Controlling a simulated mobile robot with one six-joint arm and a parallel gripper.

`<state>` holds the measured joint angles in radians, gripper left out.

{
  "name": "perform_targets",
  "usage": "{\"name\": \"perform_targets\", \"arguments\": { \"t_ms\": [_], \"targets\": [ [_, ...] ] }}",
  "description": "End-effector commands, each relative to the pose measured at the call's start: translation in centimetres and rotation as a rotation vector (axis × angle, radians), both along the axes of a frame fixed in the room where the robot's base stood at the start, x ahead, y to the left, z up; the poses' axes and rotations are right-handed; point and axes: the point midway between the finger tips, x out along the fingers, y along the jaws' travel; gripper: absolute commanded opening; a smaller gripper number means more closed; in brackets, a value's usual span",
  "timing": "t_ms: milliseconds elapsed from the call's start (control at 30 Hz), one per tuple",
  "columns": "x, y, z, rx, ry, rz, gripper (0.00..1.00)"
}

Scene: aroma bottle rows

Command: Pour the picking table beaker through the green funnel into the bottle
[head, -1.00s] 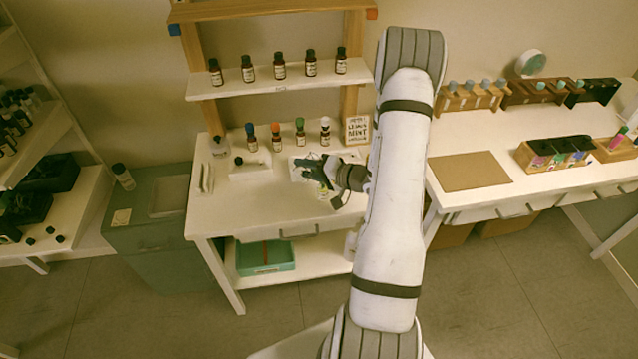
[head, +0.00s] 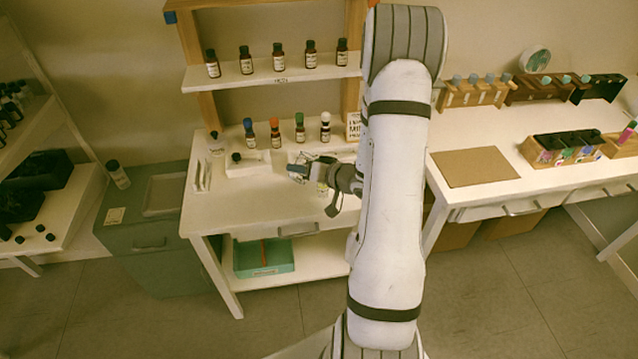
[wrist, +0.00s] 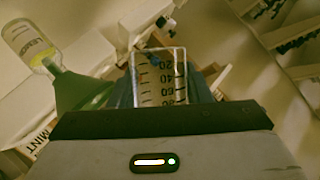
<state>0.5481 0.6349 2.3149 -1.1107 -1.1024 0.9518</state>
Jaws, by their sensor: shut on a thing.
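My gripper (head: 298,172) is shut on a clear beaker above the middle of the table (head: 235,215). In the wrist view the beaker (wrist: 160,78) shows dark scale marks and numbers between my fingers. Any liquid in it is hard to make out. The green funnel (wrist: 80,88) is left of the beaker there, with its narrow end at the mouth of a clear bottle (wrist: 28,42) labelled LEMON. In the head view the bottle (head: 322,188) is a small pale shape just below my gripper, mostly hidden. The funnel is not clear in that view.
A sign (head: 353,127) and several capped bottles stand at the table's back, below a shelf (head: 265,79) with more bottles. The table's front left is clear. A teal tray (head: 263,262) lies below.

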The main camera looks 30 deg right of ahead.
Motion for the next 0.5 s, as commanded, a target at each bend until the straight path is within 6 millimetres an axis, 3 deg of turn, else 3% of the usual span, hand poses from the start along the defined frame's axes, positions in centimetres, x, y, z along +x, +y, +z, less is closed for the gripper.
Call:
{"name": "perform_targets", "arguments": {
  "t_ms": [500],
  "targets": [
    [-0.3, 1.1, -3.1, -0.214, -0.07, 0.0, 0.21]
  ]
}}
